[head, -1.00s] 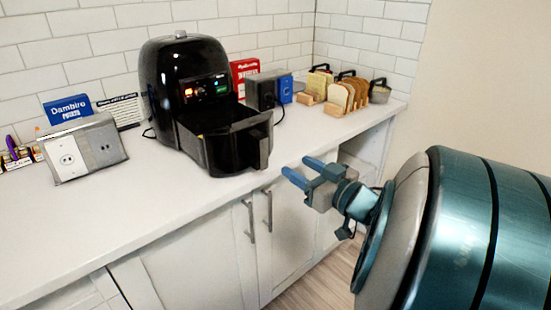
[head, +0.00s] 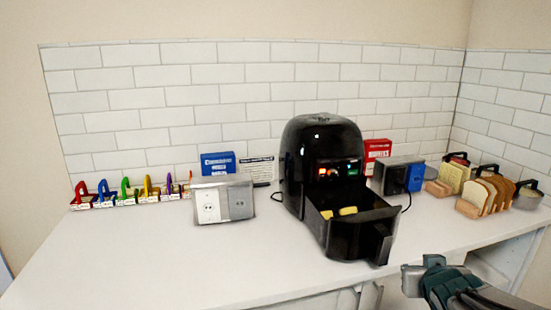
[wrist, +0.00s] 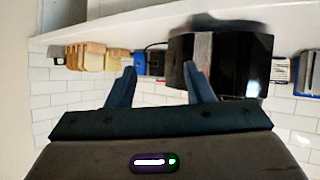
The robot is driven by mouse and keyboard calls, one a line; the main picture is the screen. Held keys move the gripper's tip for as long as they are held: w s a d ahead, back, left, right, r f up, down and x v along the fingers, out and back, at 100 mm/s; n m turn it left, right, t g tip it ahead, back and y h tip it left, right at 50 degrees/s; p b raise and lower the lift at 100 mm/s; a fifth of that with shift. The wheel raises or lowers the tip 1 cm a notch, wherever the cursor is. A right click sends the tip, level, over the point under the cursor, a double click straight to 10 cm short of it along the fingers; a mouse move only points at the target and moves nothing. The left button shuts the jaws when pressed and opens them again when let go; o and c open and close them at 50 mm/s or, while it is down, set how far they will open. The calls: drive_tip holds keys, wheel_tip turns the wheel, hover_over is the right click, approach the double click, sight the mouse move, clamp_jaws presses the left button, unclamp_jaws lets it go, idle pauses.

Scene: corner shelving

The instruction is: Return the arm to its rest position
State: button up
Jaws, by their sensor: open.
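My gripper (wrist: 161,82) shows in the wrist view with its two blue fingers apart and nothing between them. In the head view my arm comes in at the lower right, in front of the counter, and the fingers cannot be made out there. The black air fryer (head: 318,150) stands on the counter with its drawer (head: 352,240) pulled out. Yellow pieces lie in the drawer. In the wrist view, which is upside down, the air fryer (wrist: 235,75) appears beyond the fingers.
The white counter (head: 150,265) is clear at the front left. Along the wall are coloured holders (head: 130,192), an outlet box (head: 222,202), a blue box (head: 217,163) and a red box (head: 376,152). Bread slices in a rack (head: 490,195) stand at the right.

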drive_tip(key=s+a+n+g+y+p, duration=0.1)
drive_tip(key=s+a+g+y+p, duration=0.2)
drive_tip(key=s+a+g, duration=0.5)
drive_tip(key=s+a+f+p, duration=0.1)
drive_tip(key=s+a, duration=0.4)
drive_tip(key=a, duration=0.2)
drive_tip(key=shift+a+g+y, duration=0.15)
drive_tip(key=shift+g+y, duration=0.15)
drive_tip(key=shift+g, duration=0.1)
